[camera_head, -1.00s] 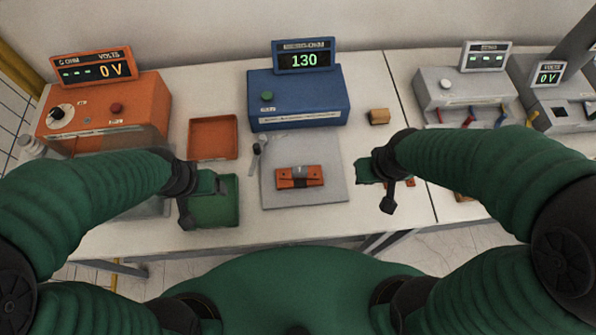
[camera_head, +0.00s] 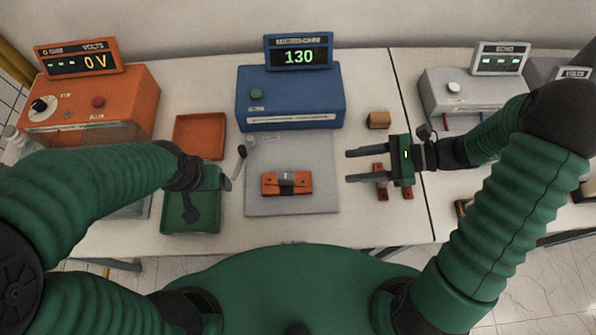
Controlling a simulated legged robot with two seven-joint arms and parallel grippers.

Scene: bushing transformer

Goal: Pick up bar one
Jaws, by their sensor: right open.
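Two reddish-brown copper-coloured bars (camera_head: 380,189) lie on the white table at the right of the grey plate. No label shows which is bar one. My right gripper (camera_head: 352,166) is open and empty, its two dark fingers pointing left. In the picture it overlaps the bars and hides part of them; its height above them is unclear.
A blue meter reading 130 (camera_head: 290,95) stands behind the plate. An orange meter (camera_head: 90,105) is at the left and a grey one (camera_head: 470,95) at the right. A small brown block (camera_head: 377,120) sits behind my right gripper. An orange tray (camera_head: 200,135) is empty.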

